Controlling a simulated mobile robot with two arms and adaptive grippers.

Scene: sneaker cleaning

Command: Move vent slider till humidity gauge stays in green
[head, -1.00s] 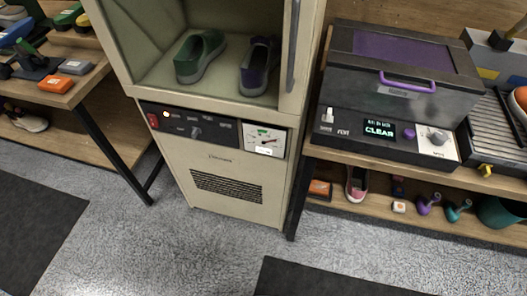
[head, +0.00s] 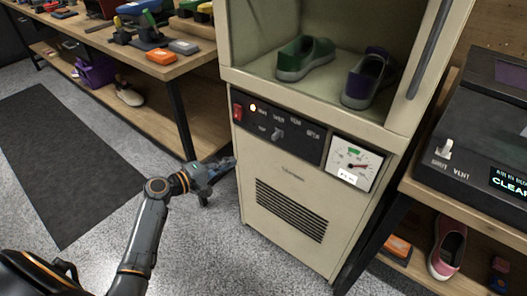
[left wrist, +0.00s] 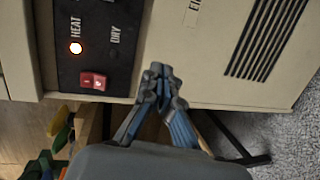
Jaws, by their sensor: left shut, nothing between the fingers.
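The humidity gauge (head: 354,163) is a white dial on the cream cabinet's front panel. Its green band is at the top, and its red needle points right, outside the green. A small pale lever (head: 443,150) stands by the "SHUT" and "VENT" lettering on the dark box at right; it looks like the vent slider, though its track is unclear. My left gripper (head: 233,163) is shut and empty, low beside the cabinet's left front edge. In the left wrist view, its fingertips (left wrist: 161,70) are closed near the cabinet face, below the panel. My right gripper is out of view.
The cabinet panel has a red switch (head: 238,112), a lit lamp and a knob (head: 277,134). Green and purple shoes (head: 305,58) sit inside the cabinet. A bench (head: 150,62) stands left, a shelf with a pink shoe (head: 447,247) right. Floor in front is open.

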